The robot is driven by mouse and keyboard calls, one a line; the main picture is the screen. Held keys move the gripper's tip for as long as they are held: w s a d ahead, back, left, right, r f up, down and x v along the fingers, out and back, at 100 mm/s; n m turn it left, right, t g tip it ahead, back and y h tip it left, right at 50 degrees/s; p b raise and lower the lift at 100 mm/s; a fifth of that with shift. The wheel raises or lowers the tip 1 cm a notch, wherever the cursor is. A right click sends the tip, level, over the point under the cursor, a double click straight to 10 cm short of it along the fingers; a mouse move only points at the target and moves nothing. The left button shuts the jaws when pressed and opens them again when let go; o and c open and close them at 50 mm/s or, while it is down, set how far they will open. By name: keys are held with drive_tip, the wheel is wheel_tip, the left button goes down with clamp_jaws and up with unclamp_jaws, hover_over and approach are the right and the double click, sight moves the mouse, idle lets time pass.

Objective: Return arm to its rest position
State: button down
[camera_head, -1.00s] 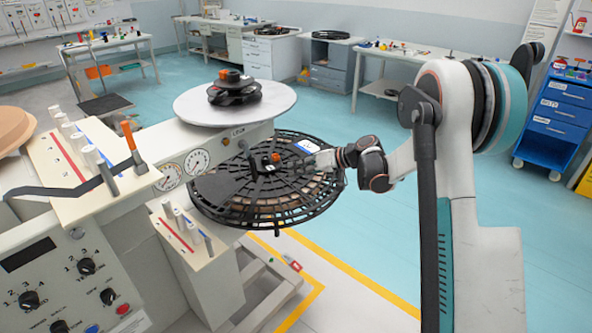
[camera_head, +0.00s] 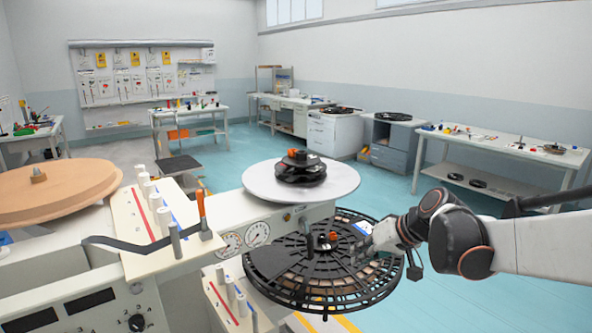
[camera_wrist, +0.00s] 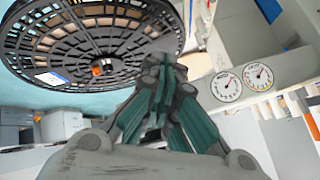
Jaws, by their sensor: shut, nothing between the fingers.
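My arm reaches in from the right in the head view. Its gripper (camera_head: 364,246) is over the right part of the black slotted reel (camera_head: 318,284), close above it; I cannot tell whether they touch. In the wrist view my gripper (camera_wrist: 170,72) shows two teal-padded fingers drawn together, with nothing between them. The black reel also shows in the wrist view (camera_wrist: 122,64), up and left of the fingers, with an orange hub piece.
A round white platter (camera_head: 256,184) carrying a dark reel stands behind the black reel. Two dial gauges (camera_head: 257,233) sit at the left. A wooden disc (camera_head: 60,190) and a sloped post panel (camera_head: 150,235) are farther left. Open floor (camera_head: 400,215) lies beyond.

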drive_tip(key=s+d+h, duration=0.2)
drive_tip(key=s+h, duration=0.1)
drive_tip(key=s, duration=1)
drive_tip(key=s+d+m+t+h, duration=0.1)
drive_tip(key=s+d+h, duration=0.1)
drive_tip(key=s, duration=1.1)
drive_tip(key=shift+d+f+m+h, duration=0.2)
drive_tip(key=shift+f+m+h, duration=0.1)
drive_tip(key=shift+h, duration=0.1)
